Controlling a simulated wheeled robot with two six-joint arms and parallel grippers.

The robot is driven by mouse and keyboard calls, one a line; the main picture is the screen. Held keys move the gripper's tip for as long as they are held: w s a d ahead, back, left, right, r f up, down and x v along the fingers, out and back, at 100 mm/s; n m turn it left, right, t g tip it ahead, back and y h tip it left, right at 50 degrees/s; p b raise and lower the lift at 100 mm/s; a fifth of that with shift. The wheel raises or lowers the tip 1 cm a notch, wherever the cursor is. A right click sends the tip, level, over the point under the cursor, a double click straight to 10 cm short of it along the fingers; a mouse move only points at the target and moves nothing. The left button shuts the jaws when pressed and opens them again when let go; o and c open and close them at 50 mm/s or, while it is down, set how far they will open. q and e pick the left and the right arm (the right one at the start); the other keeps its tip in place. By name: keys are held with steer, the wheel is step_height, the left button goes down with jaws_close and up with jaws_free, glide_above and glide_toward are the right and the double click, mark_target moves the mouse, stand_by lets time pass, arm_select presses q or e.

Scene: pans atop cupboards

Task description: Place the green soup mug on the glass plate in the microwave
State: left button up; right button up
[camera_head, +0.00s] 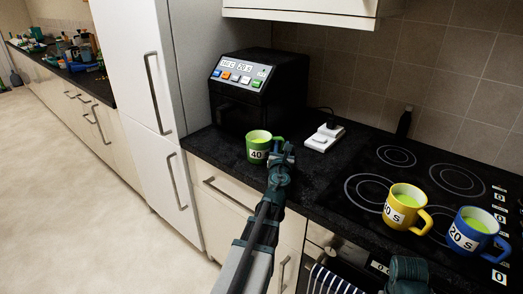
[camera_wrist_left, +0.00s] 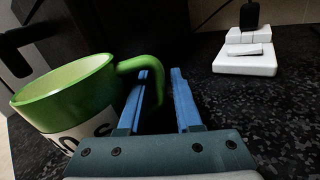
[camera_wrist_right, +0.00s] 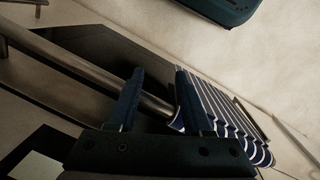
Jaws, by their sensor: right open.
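My left gripper (camera_head: 281,152) is at the mug's handle side. In the left wrist view its blue fingers (camera_wrist_left: 162,90) stand apart, with the handle between them and nearer the left finger. The black microwave (camera_head: 257,88) stands on the counter; its glass plate is not visible. My right gripper (camera_wrist_right: 158,88) is open and empty, near a bar handle and a striped towel.
A white scale-like device (camera_head: 324,138) lies right of the microwave. A yellow mug (camera_head: 405,206) and a blue mug (camera_head: 473,232) stand on the black hob (camera_head: 450,179) at the right. The striped towel (camera_wrist_right: 225,125) hangs low at the front. A tall white fridge (camera_head: 145,75) stands left.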

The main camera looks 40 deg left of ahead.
arm_select(q)
steer(key=x, duration=0.3)
steer(key=shift+s+d, duration=0.1)
jaws_close()
stand_by(1.3)
